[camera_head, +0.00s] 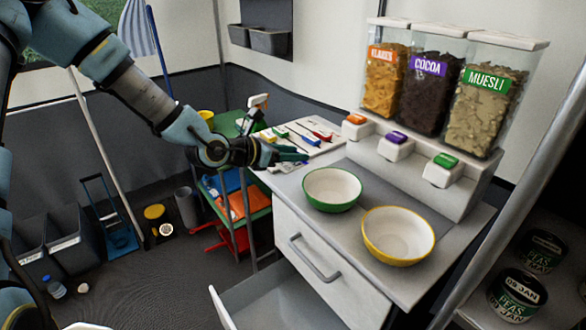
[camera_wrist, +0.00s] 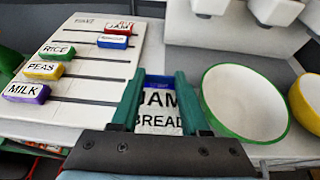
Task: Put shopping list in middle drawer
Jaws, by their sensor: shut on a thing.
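The shopping list (camera_wrist: 158,120) is a white sheet with the words JAM and BREAD and a blue top edge, seen in the wrist view. My gripper (camera_wrist: 159,78) has its green fingers on either side of the list and is shut on it. In the head view my gripper (camera_head: 293,156) is over the left end of the counter, left of the green bowl. An open drawer (camera_head: 270,300) sticks out low at the front of the cabinet, below a shut drawer (camera_head: 325,265) with a grey handle. The open drawer is cut off by the bottom edge.
A green-rimmed bowl (camera_head: 332,189) and a yellow-rimmed bowl (camera_head: 398,235) stand on the counter (camera_head: 292,182). Dispensers of flakes, cocoa and muesli (camera_head: 487,97) stand behind. A white slider board (camera_wrist: 92,75) with labelled blocks lies beside my gripper. A trolley (camera_head: 262,205) stands left of the cabinet.

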